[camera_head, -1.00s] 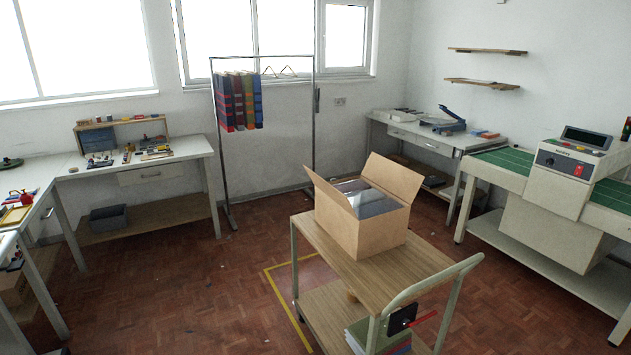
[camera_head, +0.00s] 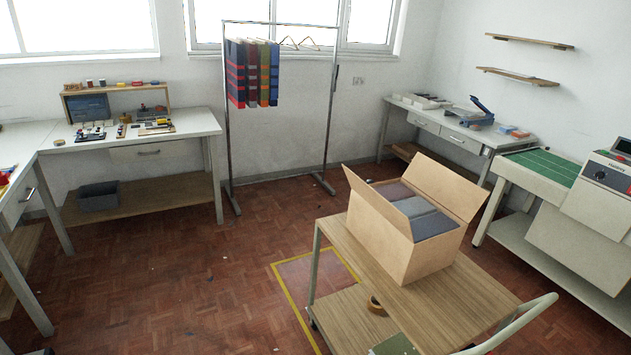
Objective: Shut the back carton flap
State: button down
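An open cardboard carton (camera_head: 437,257) stands on the wooden top of a trolley (camera_head: 450,305) right of the middle. One flap stands up and leans outward at its left side (camera_head: 374,200). Another flap stands up and leans outward along its back right side (camera_head: 452,186). Folded cloths in grey, blue and dull red (camera_head: 415,207) lie inside. No flap covers the top. I cannot tell whether flaps hang on the other sides. My gripper is not in view.
The trolley's pale handle (camera_head: 520,318) is at the lower right, with a tape roll (camera_head: 376,306) on its lower shelf. A garment rack (camera_head: 229,130) and benches line the walls. A green-topped machine table (camera_head: 545,166) stands right.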

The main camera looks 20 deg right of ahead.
aim_at(398, 220)
jog(key=z, duration=0.25)
jog(key=i, duration=1.35)
jog(key=z, duration=0.7)
